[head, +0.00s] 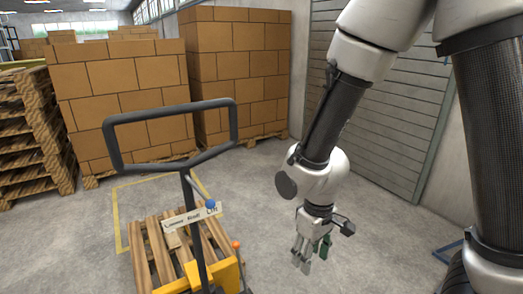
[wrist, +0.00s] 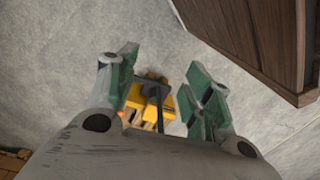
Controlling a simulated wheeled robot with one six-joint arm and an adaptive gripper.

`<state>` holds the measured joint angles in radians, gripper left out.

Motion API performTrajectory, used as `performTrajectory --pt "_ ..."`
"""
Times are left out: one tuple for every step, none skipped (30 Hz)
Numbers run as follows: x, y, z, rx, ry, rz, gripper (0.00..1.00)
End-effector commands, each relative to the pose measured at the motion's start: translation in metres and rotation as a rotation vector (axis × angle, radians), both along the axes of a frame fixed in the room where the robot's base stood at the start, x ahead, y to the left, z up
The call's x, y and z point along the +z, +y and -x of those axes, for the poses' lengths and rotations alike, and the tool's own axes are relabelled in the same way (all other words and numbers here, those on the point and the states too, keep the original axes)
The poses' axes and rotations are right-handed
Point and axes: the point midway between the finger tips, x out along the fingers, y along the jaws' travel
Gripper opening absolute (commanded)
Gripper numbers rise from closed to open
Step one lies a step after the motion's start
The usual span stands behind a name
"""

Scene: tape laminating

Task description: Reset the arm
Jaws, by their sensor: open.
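My gripper (head: 312,250) hangs below my arm at the centre right of the head view, pointing down above the concrete floor. In the wrist view its green-padded fingers (wrist: 163,95) are spread apart with nothing between them. The gripper is to the right of the pallet jack and apart from it. My upper arm rises to the top right of the head view.
A yellow pallet jack with a black handle (head: 170,109) and a wooden pallet (head: 160,255) stand at lower left. Stacked boxes (head: 120,85) and a pallet pile (head: 30,130) are behind. A slatted grey wall (head: 390,120) stands behind my arm. Floor right of the gripper is clear.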

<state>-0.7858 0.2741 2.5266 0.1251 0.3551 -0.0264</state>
Motion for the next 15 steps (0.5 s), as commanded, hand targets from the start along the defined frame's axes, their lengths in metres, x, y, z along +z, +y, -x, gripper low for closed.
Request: performTrajectory --pt "0.028 -0.021 -0.002 -0.043 0.014 0.006 0.51" --pt "0.042 -0.034 0.000 -0.066 0.026 0.015 0.51" --pt "0.061 -0.051 0.002 -0.096 0.037 0.025 0.51" --pt "0.075 -0.064 0.004 -0.121 0.043 0.030 0.51" --pt "0.088 -0.077 0.007 -0.146 0.046 0.035 0.51" --pt "0.106 -0.093 0.011 -0.180 0.045 0.038 0.51" --pt "0.118 -0.106 0.014 -0.207 0.040 0.038 0.51" --pt "0.130 -0.118 0.017 -0.235 0.033 0.036 0.51" --pt "0.146 -0.133 0.022 -0.274 0.016 0.032 0.51" --pt "0.157 -0.145 0.025 -0.303 0.000 0.027 0.51" --pt "0.168 -0.155 0.029 -0.334 -0.021 0.019 0.51" --pt "0.181 -0.168 0.033 -0.374 -0.056 0.006 0.51" --pt "0.190 -0.178 0.035 -0.406 -0.088 -0.007 0.51" --pt "0.199 -0.186 0.036 -0.436 -0.126 -0.022 0.51" --pt "0.211 -0.196 0.038 -0.477 -0.177 -0.042 0.51"
